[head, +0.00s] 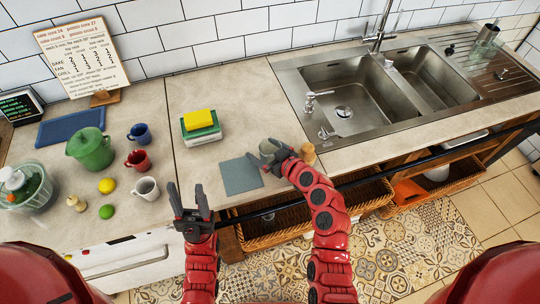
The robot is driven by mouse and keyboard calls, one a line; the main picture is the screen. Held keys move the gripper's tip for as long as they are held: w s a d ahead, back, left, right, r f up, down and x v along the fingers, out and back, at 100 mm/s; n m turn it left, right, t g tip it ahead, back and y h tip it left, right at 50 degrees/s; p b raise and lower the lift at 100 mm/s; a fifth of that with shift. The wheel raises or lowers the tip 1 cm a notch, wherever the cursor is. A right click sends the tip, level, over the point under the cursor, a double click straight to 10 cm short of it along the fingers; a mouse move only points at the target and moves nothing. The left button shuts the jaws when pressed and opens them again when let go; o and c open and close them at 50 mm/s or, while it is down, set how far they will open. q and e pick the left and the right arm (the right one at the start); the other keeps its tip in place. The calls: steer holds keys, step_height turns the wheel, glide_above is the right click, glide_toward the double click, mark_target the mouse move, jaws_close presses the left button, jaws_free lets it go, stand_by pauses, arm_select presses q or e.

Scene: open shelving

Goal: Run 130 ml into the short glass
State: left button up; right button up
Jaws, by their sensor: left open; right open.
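A clear, greyish tumbler-like vessel (487,33) stands at the far right on the drainboard; I cannot tell whether it is the short glass. The tall main faucet (378,38) rises behind the steel sink, and a small spout (318,98) stands at the sink's left edge. My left gripper (190,208) is open and empty at the counter's front edge, below the white mug. My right gripper (270,151) is open over the counter by the grey square mat, left of the sink. Its fingers are small and partly hidden by its own wrist.
A grey mat (241,175), a sponge stack (200,124) and a wooden piece (308,153) lie around my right gripper. Blue, red and white mugs (146,188), a green pot (90,149), a lemon and a lime stand left. The sink basin (355,92) looks empty.

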mark_target(264, 143)
jaws_close()
stand_by(0.3)
steer(key=shift+r, duration=0.1)
steer(key=shift+r+b, duration=0.4)
steer(key=shift+r, duration=0.15)
step_height(264, 143, up, 2)
steer(key=shift+s+r+b, duration=0.1)
steer(key=shift+r+b, duration=0.05)
steer(key=shift+b, duration=0.5)
steer(key=s+b, duration=0.1)
steer(key=s, duration=0.1)
steer(key=s+d, duration=0.1)
steer(key=s, duration=0.2)
steer(key=s+b, duration=0.1)
steer(key=s, duration=0.2)
steer(key=shift+d+r+b, duration=0.15)
steer(key=shift+d+b, duration=0.1)
steer(key=shift+b, duration=0.1)
steer(key=s+d+r+p, duration=0.1)
steer(key=s+p, duration=0.4)
steer(key=s, duration=0.2)
steer(key=shift+s+d+p, duration=0.15)
steer(key=shift+s+p, duration=0.15)
steer(key=shift+p, duration=0.05)
steer(key=shift+r, duration=0.1)
